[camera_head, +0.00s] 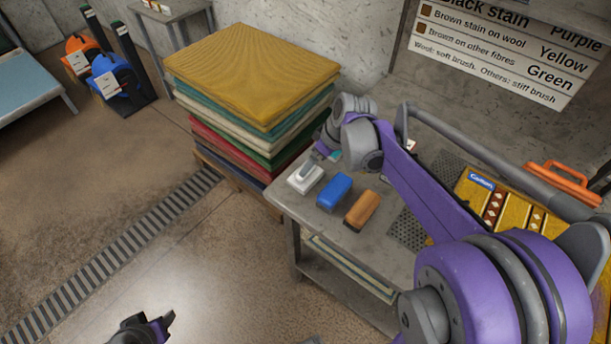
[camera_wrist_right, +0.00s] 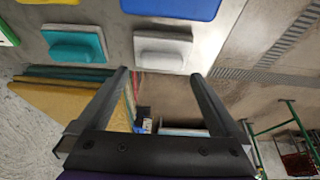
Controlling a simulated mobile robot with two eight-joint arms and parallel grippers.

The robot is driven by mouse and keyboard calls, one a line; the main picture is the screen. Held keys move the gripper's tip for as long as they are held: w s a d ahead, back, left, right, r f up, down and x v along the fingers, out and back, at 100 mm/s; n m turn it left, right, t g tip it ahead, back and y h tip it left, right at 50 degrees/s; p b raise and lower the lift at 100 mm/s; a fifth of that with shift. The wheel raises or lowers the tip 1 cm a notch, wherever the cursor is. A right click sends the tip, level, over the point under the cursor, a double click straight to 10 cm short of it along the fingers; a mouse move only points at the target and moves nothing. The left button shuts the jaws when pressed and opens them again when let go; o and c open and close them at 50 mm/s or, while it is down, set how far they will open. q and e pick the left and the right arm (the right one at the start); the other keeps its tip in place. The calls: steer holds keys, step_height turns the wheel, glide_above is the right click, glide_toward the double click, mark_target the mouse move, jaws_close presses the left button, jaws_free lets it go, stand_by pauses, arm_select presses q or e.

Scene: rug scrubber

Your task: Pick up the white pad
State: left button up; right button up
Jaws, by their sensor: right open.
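The white pad (camera_head: 305,178) lies near the left corner of the grey table, with a raised block on top. In the right wrist view the white pad (camera_wrist_right: 163,50) shows just past and between the fingertips. My right gripper (camera_head: 318,158) is above and just behind the pad in the head view. Its two fingers (camera_wrist_right: 160,76) are spread and nothing is between them. I cannot tell how high the fingertips are above the pad. My left gripper (camera_head: 142,330) is at the bottom edge of the head view, far from the table, and its jaws are unclear.
A stack of coloured rugs (camera_head: 250,80) stands left of the table.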

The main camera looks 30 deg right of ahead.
mark_target(302, 185)
steer(key=x, duration=0.5)
steer(key=shift+w+a+f, duration=0.1)
steer(key=shift+w+a, duration=0.2)
steer(key=shift+w, duration=0.05)
steer(key=c, duration=1.1)
